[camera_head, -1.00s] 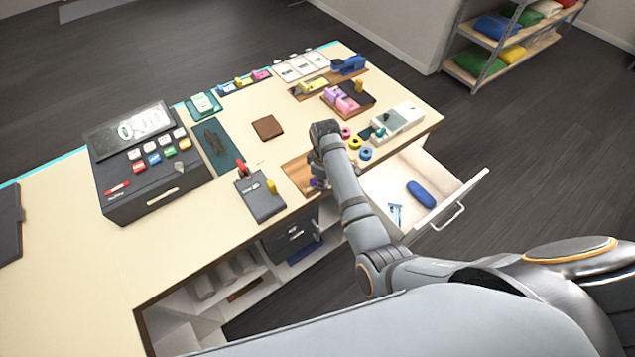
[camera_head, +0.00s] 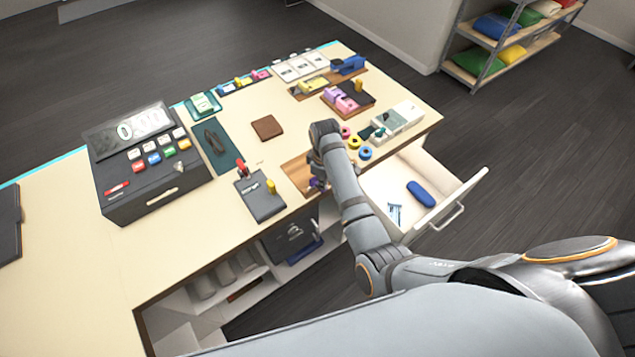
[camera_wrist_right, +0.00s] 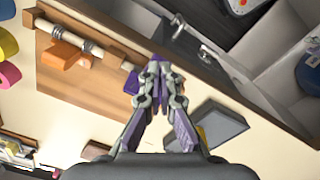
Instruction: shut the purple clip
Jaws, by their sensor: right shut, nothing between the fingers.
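The purple clip (camera_head: 315,184) is a small spot of purple at the front edge of the wooden board (camera_head: 296,171) in the head view, mostly hidden by my right arm. In the right wrist view a purple piece of it (camera_wrist_right: 131,82) shows just left of my fingertips. My right gripper (camera_wrist_right: 157,68) is shut and empty, with its fingertips right beside the clip. I cannot tell whether they touch it, or whether the clip is open or shut. It also shows in the head view (camera_head: 318,178), pointing down. My left gripper is not in view.
An open white drawer (camera_head: 452,195) with a blue case (camera_head: 420,194) juts out right of my arm. A dark stand (camera_head: 262,203) is left of the board. Coloured tape rolls (camera_head: 365,153) lie to its right. A cash register (camera_head: 150,165) stands farther left.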

